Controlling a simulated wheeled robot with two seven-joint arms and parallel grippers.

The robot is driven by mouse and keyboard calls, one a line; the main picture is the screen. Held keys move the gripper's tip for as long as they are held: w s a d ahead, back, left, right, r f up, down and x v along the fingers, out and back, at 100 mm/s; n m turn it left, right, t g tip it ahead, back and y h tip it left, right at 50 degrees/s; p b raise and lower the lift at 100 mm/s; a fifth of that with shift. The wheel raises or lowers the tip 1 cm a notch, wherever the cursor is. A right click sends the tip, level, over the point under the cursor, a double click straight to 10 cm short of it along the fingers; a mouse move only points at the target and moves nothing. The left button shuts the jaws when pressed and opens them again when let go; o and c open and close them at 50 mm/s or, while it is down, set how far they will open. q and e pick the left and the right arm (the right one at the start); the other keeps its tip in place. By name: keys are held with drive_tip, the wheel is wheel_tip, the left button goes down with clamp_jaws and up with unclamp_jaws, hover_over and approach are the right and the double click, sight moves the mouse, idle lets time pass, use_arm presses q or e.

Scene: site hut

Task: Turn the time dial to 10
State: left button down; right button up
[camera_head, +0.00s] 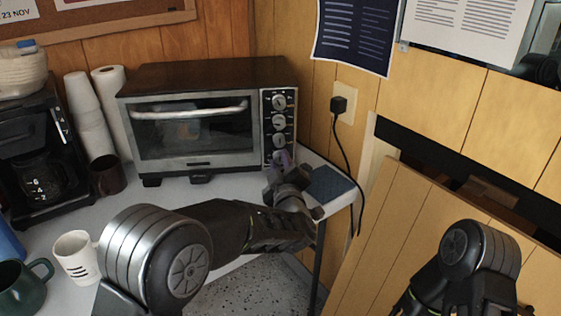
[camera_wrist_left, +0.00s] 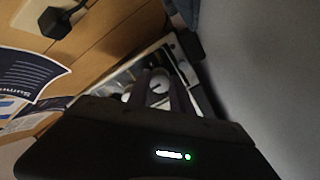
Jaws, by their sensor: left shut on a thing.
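The toaster oven (camera_head: 200,120) stands on the counter, with a column of dials on the right of its front. The upper dial (camera_head: 279,102), a dial below it (camera_head: 279,121) and a third dial (camera_head: 279,141) are in plain sight. My left gripper (camera_head: 282,162) is at the bottom of this column, shut on the lowest dial, the time dial, which it mostly hides in the head view. In the left wrist view a pale round dial (camera_wrist_left: 159,84) shows between the two fingers of my left gripper (camera_wrist_left: 160,92). The dial's setting is too small to read.
A coffee maker (camera_head: 40,150), paper cups (camera_head: 88,112) and a brown mug (camera_head: 107,174) stand left of the oven. A white mug (camera_head: 75,256) and a dark green mug (camera_head: 20,290) are at the front left. A black plug (camera_head: 338,105) and its cord hang on the right wall.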

use_arm(q)
drive_tip(key=shift+f, duration=0.1)
drive_tip(key=c, duration=1.1)
unclamp_jaws()
drive_tip(key=shift+c, duration=0.2)
drive_tip(key=shift+s, duration=0.1)
drive_tip(key=s, duration=0.5)
drive_tip(key=s+d, duration=0.1)
drive_tip(key=s, duration=0.1)
drive_tip(key=shift+s, duration=0.3)
